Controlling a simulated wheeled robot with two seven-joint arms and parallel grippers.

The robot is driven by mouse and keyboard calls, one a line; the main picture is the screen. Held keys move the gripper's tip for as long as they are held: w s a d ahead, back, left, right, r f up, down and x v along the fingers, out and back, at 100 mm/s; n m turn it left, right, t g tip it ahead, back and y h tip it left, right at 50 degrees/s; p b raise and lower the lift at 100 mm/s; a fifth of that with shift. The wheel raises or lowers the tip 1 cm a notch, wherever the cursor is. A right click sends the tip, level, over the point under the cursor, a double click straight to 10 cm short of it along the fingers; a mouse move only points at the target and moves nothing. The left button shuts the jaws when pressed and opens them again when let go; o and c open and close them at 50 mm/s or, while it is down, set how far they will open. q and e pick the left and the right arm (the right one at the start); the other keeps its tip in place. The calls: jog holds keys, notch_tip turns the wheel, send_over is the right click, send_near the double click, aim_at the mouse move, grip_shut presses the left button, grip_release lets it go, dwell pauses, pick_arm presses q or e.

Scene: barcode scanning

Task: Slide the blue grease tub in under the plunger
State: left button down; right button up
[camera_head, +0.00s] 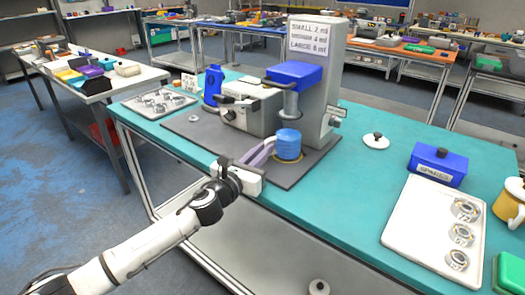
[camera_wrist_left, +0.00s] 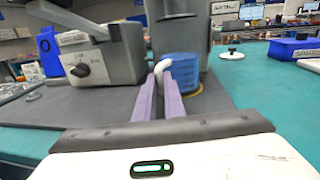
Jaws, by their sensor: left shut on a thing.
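The blue ribbed grease tub (camera_head: 288,143) stands upright on the grey base plate (camera_head: 205,142), with part of a yellow ring showing at its foot. The grey plunger (camera_head: 291,104) hangs from the blue head (camera_head: 294,74) of the dispenser, above the tub in the head view. My left gripper (camera_head: 268,147) reaches in low from the front left. Its purple fingers are shut at the tub's side. In the left wrist view, the fingertips (camera_wrist_left: 158,80) close on a white handle-like piece beside the tub (camera_wrist_left: 182,70). The fingers hide part of it.
A grey box with a dark knob (camera_head: 250,104) and a blue jug (camera_head: 212,86) stand left of the dispenser. A white lid (camera_head: 375,141), a blue box (camera_head: 436,165) and a white tray (camera_head: 436,235) lie right.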

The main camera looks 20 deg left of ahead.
pick_arm(q)
jog(key=shift+r, duration=0.1)
jog(key=c, duration=1.8)
grip_release()
jog(key=shift+o, duration=0.2)
